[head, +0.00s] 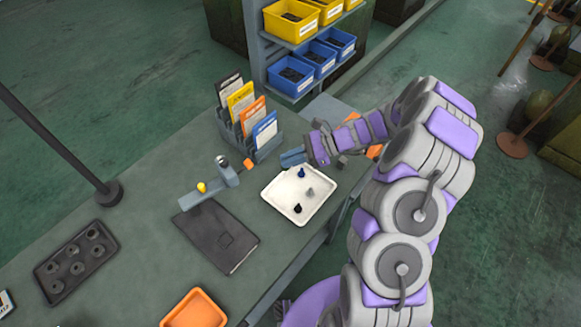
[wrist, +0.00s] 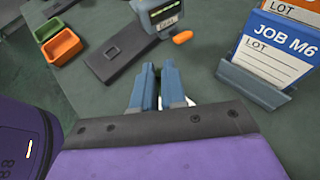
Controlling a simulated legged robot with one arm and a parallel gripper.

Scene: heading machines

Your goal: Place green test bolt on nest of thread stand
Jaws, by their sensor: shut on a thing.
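My gripper (head: 292,158) is held above the bench beside the far edge of a white tray. In the wrist view its two blue-grey fingers (wrist: 159,86) point away from me, close together. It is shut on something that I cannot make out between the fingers. I see no green bolt in either view. A low grey stand (head: 210,195), which looks like the thread stand, has an upright block at its far end and a small yellow piece on its bar. It also shows in the wrist view (wrist: 122,47), ahead of the fingers and apart from them.
The white tray (head: 285,205) holds a blue, a grey and a black part. Card holders (head: 255,150) stand behind it. A dark flat folder (head: 215,238), an orange bin (head: 195,308) and a dark holed tray (head: 75,262) lie on the bench. A small orange piece (wrist: 182,37) lies near the stand.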

